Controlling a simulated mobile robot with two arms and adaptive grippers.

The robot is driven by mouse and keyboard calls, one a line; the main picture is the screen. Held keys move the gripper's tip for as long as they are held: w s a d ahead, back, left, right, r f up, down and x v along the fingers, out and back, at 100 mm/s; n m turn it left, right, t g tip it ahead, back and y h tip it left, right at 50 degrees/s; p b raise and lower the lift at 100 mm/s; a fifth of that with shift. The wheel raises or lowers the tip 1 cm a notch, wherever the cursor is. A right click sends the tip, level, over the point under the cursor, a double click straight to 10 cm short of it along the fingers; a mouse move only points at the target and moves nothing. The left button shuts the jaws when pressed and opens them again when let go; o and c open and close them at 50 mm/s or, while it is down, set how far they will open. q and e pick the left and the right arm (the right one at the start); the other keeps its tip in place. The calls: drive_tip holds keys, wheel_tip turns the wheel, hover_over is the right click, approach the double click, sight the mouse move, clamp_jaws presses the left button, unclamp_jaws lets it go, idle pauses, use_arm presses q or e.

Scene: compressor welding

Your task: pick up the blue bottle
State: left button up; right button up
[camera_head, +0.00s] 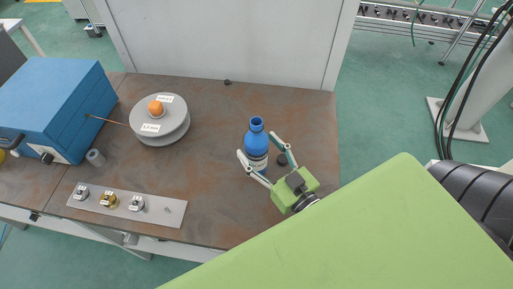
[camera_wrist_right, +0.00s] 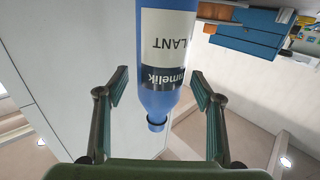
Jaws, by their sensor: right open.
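The blue bottle (camera_head: 256,139) stands upright on the brown table, right of its middle, with a white and dark label. My right gripper (camera_head: 262,158) is open, with one finger on each side of the bottle in the head view. In the right wrist view the bottle (camera_wrist_right: 164,62) appears upside down between the two open fingers of the right gripper (camera_wrist_right: 160,112). Gaps show on both sides of it, so the fingers look apart from it. My left gripper is not in view.
A grey spool (camera_head: 160,128) with an orange knob stands left on the table (camera_head: 215,110). A blue box (camera_head: 55,95) is at the far left. A metal plate (camera_head: 125,206) with small fittings lies at the front.

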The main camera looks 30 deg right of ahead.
drive_tip(key=shift+w+a, duration=0.1)
drive_tip(key=shift+w, duration=0.9)
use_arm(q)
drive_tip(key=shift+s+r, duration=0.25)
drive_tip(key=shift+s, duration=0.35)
use_arm(e)
drive_tip(key=shift+s, duration=0.1)
drive_tip(key=c, duration=1.6)
drive_tip(key=shift+r, duration=0.1)
drive_tip(key=shift+c, duration=0.2)
use_arm(q)
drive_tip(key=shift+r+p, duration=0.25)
drive_tip(key=shift+p, duration=0.1)
use_arm(e)
drive_tip(key=shift+r, duration=0.2)
